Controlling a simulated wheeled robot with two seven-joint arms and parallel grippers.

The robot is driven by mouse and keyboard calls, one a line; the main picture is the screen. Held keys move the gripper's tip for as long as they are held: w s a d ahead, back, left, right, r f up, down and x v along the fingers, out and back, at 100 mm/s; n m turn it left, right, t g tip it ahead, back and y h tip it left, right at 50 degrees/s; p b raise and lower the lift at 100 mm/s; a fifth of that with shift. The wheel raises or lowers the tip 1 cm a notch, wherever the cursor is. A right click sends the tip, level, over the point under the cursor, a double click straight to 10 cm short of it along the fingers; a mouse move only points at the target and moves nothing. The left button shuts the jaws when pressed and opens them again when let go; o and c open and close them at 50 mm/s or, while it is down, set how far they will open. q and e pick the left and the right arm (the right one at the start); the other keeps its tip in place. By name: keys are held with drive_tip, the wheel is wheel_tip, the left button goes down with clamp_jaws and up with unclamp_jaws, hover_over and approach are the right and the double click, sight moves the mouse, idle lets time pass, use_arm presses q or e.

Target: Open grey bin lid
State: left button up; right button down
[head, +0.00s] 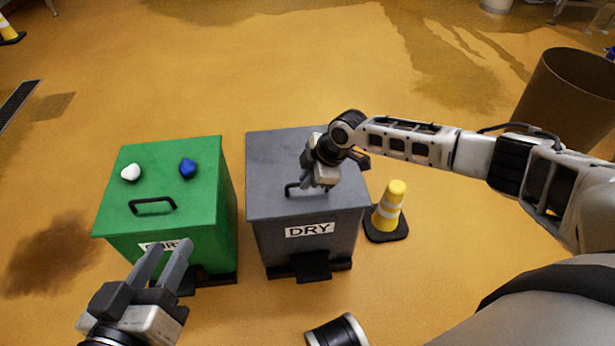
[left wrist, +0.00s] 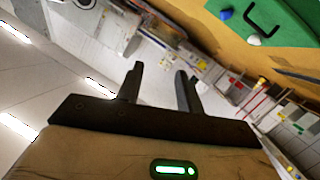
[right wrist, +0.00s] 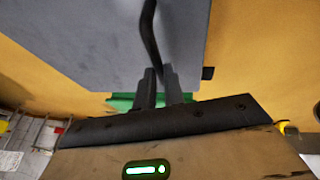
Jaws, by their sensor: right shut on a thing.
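The grey bin (head: 305,245) stands on the floor with a "DRY" label on its front; its lid (head: 275,155) lies flat and closed on top. A dark lid handle (head: 291,189) sits near the lid's front edge. My right gripper (head: 308,184) is at the handle, shut on it. In the right wrist view the handle (right wrist: 150,35) runs down between the fingertips (right wrist: 160,80) against the grey lid (right wrist: 100,40). My left gripper (head: 170,255) is open and empty in front of the green bin; it also shows in the left wrist view (left wrist: 160,80).
The green bin (head: 220,225) stands left of the grey one, with a white lump (head: 130,172), a blue lump (head: 188,168) and a handle on its lid. A yellow cone (head: 391,205) stands close right. A brown barrel (head: 560,100) is at far right. Floor behind the bins is clear.

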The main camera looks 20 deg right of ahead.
drive_tip(key=shift+w+r, duration=0.15)
drive_tip(key=shift+r, duration=0.3)
use_arm(q)
drive_tip(key=shift+s+r+b, duration=0.15)
drive_tip(key=shift+b, duration=0.15)
use_arm(e)
drive_tip(key=w+d+r+g, duration=0.2)
drive_tip(key=w+r, duration=0.6)
drive_tip(key=r, duration=0.4)
drive_tip(key=shift+d+r+m+y, duration=0.3)
drive_tip(key=shift+d, duration=0.05)
drive_tip(key=shift+w, duration=0.1)
drive_tip(key=c, duration=1.5)
unclamp_jaws()
drive_tip(key=shift+f+g, duration=0.2)
drive_tip(key=shift+g, duration=0.1)
drive_tip(key=shift+c, duration=0.2)
drive_tip(key=shift+o, duration=0.3)
drive_tip(key=shift+w, duration=0.15)
use_arm(q)
drive_tip(key=shift+w, duration=0.2)
use_arm(e)
drive_tip(key=shift+r, duration=0.2)
